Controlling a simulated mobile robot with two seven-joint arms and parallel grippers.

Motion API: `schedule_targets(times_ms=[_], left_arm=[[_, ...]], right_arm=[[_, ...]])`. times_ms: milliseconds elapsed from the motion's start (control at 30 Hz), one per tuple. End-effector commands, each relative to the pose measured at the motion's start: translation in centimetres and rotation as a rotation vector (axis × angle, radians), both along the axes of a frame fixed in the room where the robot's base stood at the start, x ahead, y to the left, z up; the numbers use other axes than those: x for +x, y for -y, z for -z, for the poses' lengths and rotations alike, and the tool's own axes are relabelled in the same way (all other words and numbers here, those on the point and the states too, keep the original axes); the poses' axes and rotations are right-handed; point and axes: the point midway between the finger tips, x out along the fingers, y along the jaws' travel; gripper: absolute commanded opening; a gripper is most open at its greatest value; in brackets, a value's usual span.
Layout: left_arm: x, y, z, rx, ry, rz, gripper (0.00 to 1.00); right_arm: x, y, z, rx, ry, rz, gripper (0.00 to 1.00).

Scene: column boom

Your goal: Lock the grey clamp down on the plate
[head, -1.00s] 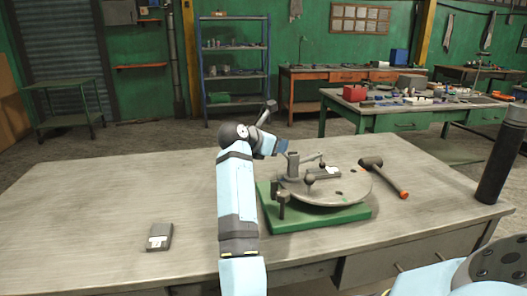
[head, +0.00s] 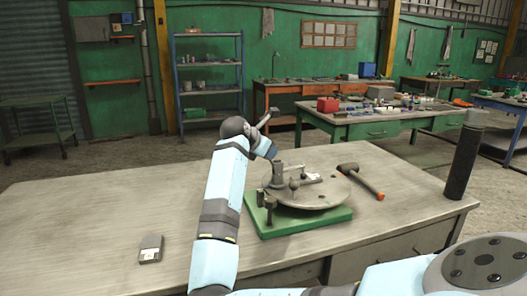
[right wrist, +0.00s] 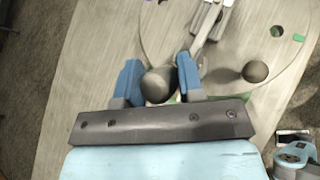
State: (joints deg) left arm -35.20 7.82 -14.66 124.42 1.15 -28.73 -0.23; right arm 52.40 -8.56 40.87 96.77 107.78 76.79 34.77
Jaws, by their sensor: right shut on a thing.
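The grey clamp (head: 277,176) stands at the left part of the round grey plate (head: 322,199), which lies on a green base (head: 335,218). My right gripper (head: 271,151) is at the clamp's upper left in the head view. In the right wrist view its blue fingers (right wrist: 158,80) are shut on a dark ball knob (right wrist: 158,86). A grey bar (right wrist: 208,28) of the clamp runs off beyond the right finger. A second dark knob (right wrist: 255,71) stands apart over the plate. The join between the held knob and the clamp is hidden. My left gripper is out of view.
A hammer (head: 352,172) with an orange-ended handle lies right of the plate. A tall dark cylinder (head: 464,157) stands at the table's right end. A small grey box (head: 150,249) lies at the front left. The left of the table (head: 90,215) is otherwise clear.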

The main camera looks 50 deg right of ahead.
Motion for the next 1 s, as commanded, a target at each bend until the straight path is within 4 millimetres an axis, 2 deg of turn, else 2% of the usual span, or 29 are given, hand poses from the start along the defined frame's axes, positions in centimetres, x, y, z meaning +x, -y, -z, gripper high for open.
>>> schedule_targets(times_ms=[467, 500, 567, 867, 1000], left_arm=[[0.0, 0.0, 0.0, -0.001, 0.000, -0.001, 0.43], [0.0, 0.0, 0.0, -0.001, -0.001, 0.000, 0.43], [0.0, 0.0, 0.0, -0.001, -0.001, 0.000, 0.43], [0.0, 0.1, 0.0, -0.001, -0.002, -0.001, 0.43], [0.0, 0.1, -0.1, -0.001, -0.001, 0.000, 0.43]], right_arm=[[-0.3, 0.5, -0.5, -0.005, 0.012, 0.008, 0.00], [-0.3, 0.5, -0.5, -0.005, 0.011, 0.009, 0.44], [-0.3, 0.5, -0.4, -0.003, 0.010, 0.007, 0.58], [-0.2, 0.2, -0.3, -0.001, 0.007, 0.004, 0.58], [-0.2, -0.8, -1.0, 0.000, 0.008, 0.002, 0.58]])
